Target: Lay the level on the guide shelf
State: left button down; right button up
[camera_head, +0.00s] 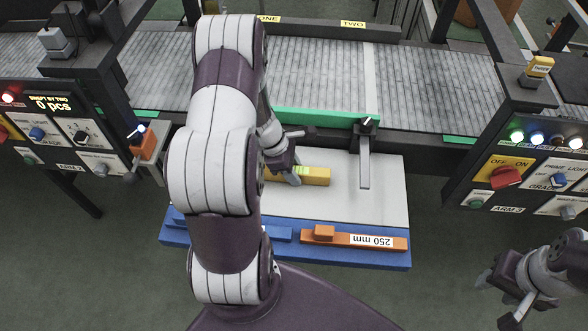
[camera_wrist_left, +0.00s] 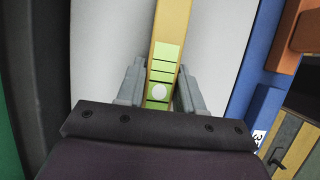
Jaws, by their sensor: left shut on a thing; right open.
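The level is a yellow bar (camera_head: 316,176) with a green vial window, over the pale grey board (camera_head: 386,205) in the head view. It also shows in the left wrist view (camera_wrist_left: 171,22), running between the fingers. My left gripper (camera_head: 294,163) is shut on the level near its green window; its fingers also show in the wrist view (camera_wrist_left: 160,88). I cannot tell whether the level touches the board. My arm hides its left end. A green strip (camera_head: 325,118) runs behind it along the belt's front; I cannot tell whether this is the guide shelf. My right gripper (camera_head: 503,291) is open and empty at lower right.
A grey metal arm (camera_head: 364,165) juts over the board to the right of the level. A blue rack (camera_head: 390,259) along the board's front holds an orange bar marked 250 mm (camera_head: 338,238). Control panels (camera_head: 505,180) stand on both sides. The belt (camera_head: 315,70) looks empty.

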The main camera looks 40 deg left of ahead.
pick_arm(q)
jog(key=shift+f, duration=0.2)
jog(key=c, duration=0.7)
grip_release()
jog(key=shift+r, duration=0.1)
